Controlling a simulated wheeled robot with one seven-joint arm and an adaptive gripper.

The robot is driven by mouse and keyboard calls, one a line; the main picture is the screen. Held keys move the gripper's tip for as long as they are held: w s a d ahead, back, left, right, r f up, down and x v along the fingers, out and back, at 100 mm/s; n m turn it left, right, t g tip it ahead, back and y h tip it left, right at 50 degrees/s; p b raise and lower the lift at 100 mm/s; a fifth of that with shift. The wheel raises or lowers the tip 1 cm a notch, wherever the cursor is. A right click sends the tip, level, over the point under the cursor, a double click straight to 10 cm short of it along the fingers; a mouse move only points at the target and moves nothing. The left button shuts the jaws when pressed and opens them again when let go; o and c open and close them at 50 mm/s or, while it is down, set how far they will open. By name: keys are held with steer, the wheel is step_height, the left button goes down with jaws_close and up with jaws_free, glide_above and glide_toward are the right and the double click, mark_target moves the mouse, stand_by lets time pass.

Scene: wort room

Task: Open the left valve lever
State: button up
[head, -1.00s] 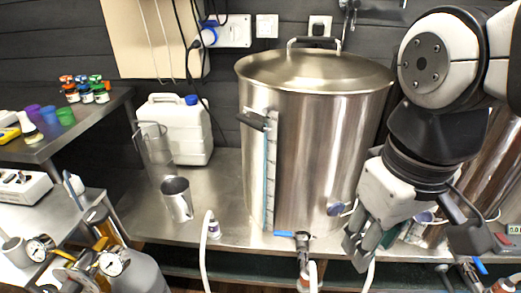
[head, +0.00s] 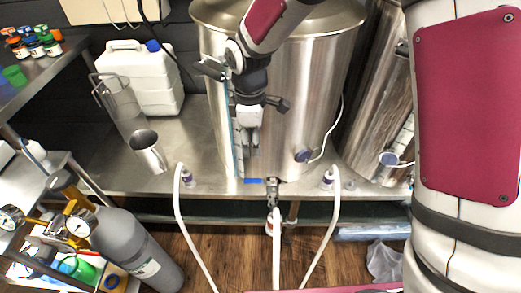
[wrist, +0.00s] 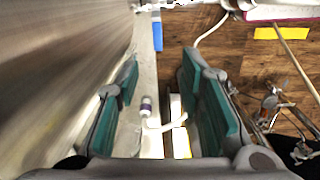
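The left valve lever (head: 254,181) is a small blue handle pointing left from the valve (head: 273,186) at the base of the left steel kettle (head: 300,100). In the wrist view the blue lever (wrist: 157,36) shows near the top centre, beyond the fingertips. My gripper (head: 250,152) is in front of the kettle wall, above the lever, pointing down. In the wrist view my gripper (wrist: 160,70) is open and empty, with its green-padded fingers well apart. I see no contact with the lever.
A second kettle (head: 385,100) stands to the right. White hoses (head: 186,215) hang over the bench edge. A grey gas cylinder (head: 140,250) is at lower left.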

mark_target(251, 180)
steer(key=shift+n, duration=0.3)
steer(key=f, duration=0.5)
steer(key=f+b, duration=0.1)
steer(key=f, duration=1)
steer(key=shift+w+a+b, duration=0.4)
steer(key=shift+c, duration=0.6)
jaws_close()
